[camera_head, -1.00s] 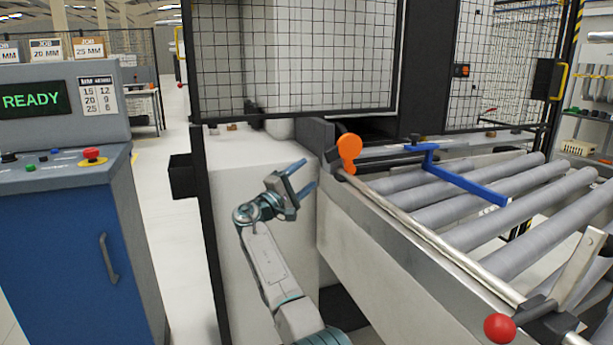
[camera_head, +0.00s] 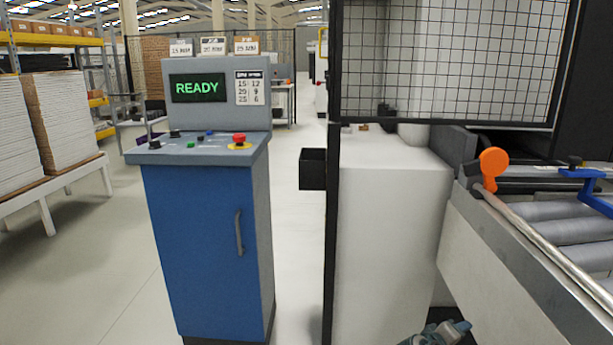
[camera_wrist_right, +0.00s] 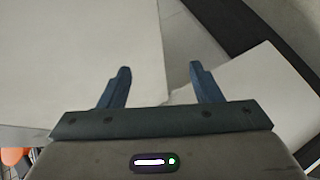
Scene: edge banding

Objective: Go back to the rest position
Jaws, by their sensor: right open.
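My right gripper (camera_wrist_right: 160,68) is open in the right wrist view, its two dark blue fingers apart with nothing between them. Pale flat surfaces and a dark strip lie beyond the fingers. In the head view only a small teal and grey part of my arm shows at the bottom edge, right of centre, in front of the white machine body (camera_head: 390,240). My left gripper is not in view.
A blue control console (camera_head: 205,235) with a READY screen (camera_head: 197,88) and a red button stands left. The roller conveyor (camera_head: 575,232), orange knob (camera_head: 493,163) and blue bar (camera_head: 597,190) are right. Open floor (camera_head: 300,270) lies between console and machine. Stacked boards (camera_head: 62,115) stand far left.

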